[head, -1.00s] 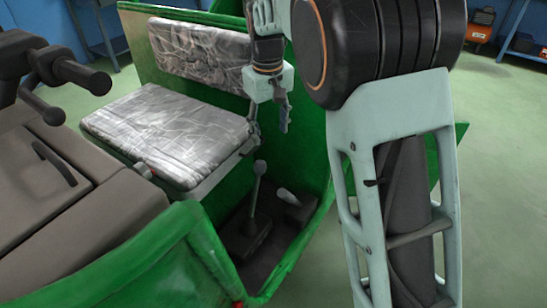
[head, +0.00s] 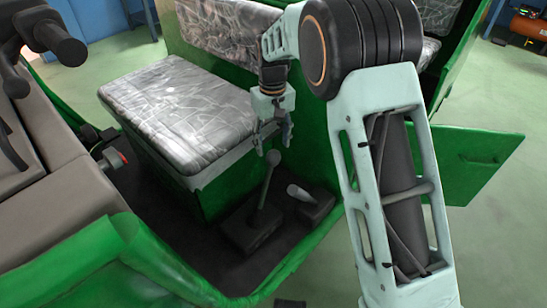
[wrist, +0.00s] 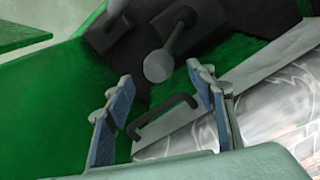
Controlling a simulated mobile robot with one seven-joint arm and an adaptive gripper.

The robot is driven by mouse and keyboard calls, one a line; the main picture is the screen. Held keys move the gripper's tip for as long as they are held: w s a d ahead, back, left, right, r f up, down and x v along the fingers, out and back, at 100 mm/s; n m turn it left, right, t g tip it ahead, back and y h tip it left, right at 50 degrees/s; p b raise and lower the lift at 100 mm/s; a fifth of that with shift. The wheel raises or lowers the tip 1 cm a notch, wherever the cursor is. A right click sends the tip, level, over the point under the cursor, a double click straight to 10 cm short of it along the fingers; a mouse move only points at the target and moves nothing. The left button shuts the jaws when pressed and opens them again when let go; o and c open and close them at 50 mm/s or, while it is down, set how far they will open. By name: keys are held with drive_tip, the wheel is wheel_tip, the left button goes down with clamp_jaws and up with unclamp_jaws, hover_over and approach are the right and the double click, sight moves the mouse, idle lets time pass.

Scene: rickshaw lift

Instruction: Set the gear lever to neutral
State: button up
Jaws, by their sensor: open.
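The gear lever (head: 267,188) is a grey stick with a round knob, rising from a dark base on the rickshaw floor, beside the seat box. My gripper (head: 272,142) is open and empty, pointing down just above the knob and apart from it in the head view. In the wrist view the lever's round knob (wrist: 158,66) lies ahead of my gripper (wrist: 162,105), roughly between the two blue-padded fingers but beyond their tips. The exact gap to the knob is hard to tell.
A second short lever (head: 299,192) with a pale knob stands right of the gear lever. The patterned seat (head: 180,108) is close on the left. A green panel (head: 475,160) sticks out at right. Handlebars (head: 55,40) are at upper left.

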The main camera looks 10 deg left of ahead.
sight(273, 152)
wheel_tip(273, 152, down, 5)
drive_tip(key=shift+f+b, duration=0.2)
drive_tip(key=shift+b, duration=0.5)
clamp_jaws()
